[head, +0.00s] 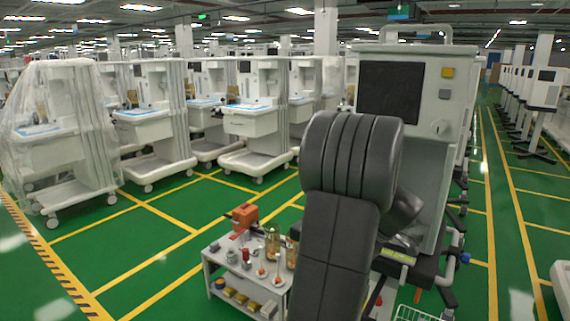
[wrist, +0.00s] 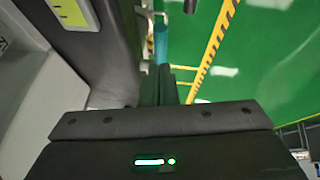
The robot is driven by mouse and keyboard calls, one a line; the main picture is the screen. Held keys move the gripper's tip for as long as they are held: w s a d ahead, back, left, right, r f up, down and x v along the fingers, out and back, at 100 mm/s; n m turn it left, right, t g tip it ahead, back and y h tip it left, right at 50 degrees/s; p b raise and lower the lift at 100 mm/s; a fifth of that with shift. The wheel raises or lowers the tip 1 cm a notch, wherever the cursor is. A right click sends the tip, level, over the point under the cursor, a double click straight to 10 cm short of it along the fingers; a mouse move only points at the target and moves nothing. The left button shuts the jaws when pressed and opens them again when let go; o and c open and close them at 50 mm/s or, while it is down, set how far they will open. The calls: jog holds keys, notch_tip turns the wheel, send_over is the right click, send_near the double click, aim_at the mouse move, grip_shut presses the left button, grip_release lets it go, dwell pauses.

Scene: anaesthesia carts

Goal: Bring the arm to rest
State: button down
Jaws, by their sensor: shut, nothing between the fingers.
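My arm (head: 340,225) rises dark grey and folded in the middle of the head view, in front of a large white machine. My gripper (wrist: 159,70) shows in the wrist view as two dark fingers, close together with nothing seen between them, beyond a black body with a green light. The fingers point toward a blue cylindrical part (wrist: 161,44) beside the green floor; I cannot tell whether they touch it. In the head view my gripper is not clearly seen, hidden behind the arm.
The white machine (head: 433,130) with a dark screen stands close behind my arm. A small white trolley (head: 213,265) with bottles and an orange box stands left of the arm. Several white carts (head: 150,125) line the back left. Green floor (head: 130,245) with yellow lines is open at left.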

jog(key=shift+w+a+r+g+h+p, duration=0.35)
jog(key=shift+a+g+h+p, duration=0.25)
jog(key=shift+h, duration=0.25)
jog(key=shift+w+a+r+g+h+p, duration=0.25)
jog(key=shift+w+a+g+h+p, duration=0.15)
jog(key=shift+g+h+p, duration=0.35)
jog(key=shift+w+a+r+g+h+p, duration=0.3)
jog(key=shift+a+g+h+p, duration=0.3)
jog(key=shift+h, duration=0.4)
jog(key=shift+d, duration=0.1)
jog(key=shift+s, duration=0.15)
